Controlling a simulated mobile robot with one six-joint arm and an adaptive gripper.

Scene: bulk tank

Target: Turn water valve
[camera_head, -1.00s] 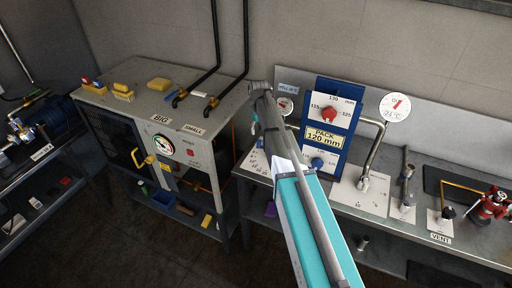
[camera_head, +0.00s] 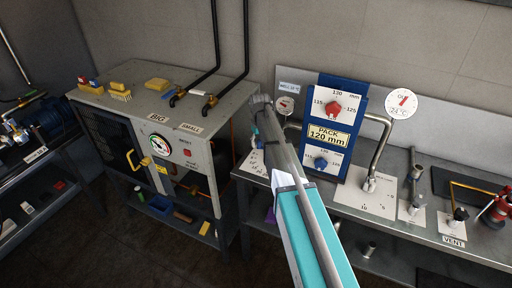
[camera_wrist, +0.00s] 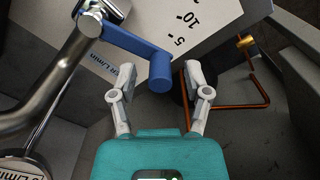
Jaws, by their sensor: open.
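The water valve shows in the wrist view as a blue lever handle (camera_wrist: 142,50) on a pipe, above a white scale plate (camera_wrist: 205,22) marked 5 and 10. An L/min label lies beside the lever. My gripper (camera_wrist: 159,82) is open. Its two fingers stand on either side of the lever's rounded free end, with gaps showing on both sides. In the head view my arm covers the valve and most of the gripper; only part of the white plate (camera_head: 254,163) shows beside the arm.
A blue panel (camera_head: 346,118) with red and blue knobs stands right of my arm. A bent steel pipe (camera_head: 381,143) and round gauge (camera_head: 401,103) are further right. A grey machine (camera_head: 175,135) stands left. In the wrist view a copper pipe (camera_wrist: 240,105) runs at the right.

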